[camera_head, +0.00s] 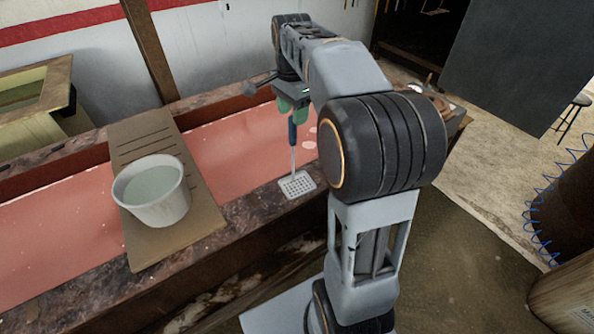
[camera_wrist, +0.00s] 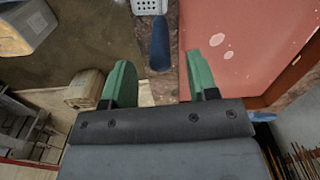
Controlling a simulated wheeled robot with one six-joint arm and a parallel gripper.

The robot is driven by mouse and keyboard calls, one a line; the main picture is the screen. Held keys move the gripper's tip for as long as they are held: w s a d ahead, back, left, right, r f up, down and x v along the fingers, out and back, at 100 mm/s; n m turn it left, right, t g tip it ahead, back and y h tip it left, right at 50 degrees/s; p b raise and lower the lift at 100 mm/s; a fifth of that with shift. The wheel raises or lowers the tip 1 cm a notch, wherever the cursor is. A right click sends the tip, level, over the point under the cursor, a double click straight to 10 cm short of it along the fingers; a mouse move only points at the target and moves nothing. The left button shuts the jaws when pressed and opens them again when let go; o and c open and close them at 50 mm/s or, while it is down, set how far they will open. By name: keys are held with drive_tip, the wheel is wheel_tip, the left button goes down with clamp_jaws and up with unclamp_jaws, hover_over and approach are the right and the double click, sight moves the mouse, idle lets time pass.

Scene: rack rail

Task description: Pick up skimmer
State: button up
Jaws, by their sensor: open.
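The skimmer has a blue handle (camera_head: 292,133) and a flat white perforated head (camera_head: 297,184). In the head view its head is at the stone edge of the red basin, with the handle standing up toward my gripper (camera_head: 291,104). In the wrist view the blue handle (camera_wrist: 160,45) lies ahead of my gripper (camera_wrist: 160,80), between the lines of its two green fingers. The white head (camera_wrist: 148,6) is cut off at the top edge. My gripper is open and nothing is between its fingers. I cannot tell how far the handle end is from the fingertips.
A white bucket (camera_head: 153,194) stands on a brown board (camera_head: 165,238) across the red basin (camera_head: 60,235), left of the skimmer. A dark panel (camera_head: 520,60) stands at the upper right. A blue coiled hose (camera_head: 540,215) hangs at the right. Floor between is clear.

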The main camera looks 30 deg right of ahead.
sight(292, 140)
drive_tip(key=shift+f+p, duration=0.4)
drive_tip(key=shift+f, duration=2.5)
drive_tip(key=shift+c, duration=0.4)
clamp_jaws()
drive_tip(key=shift+r, duration=0.1)
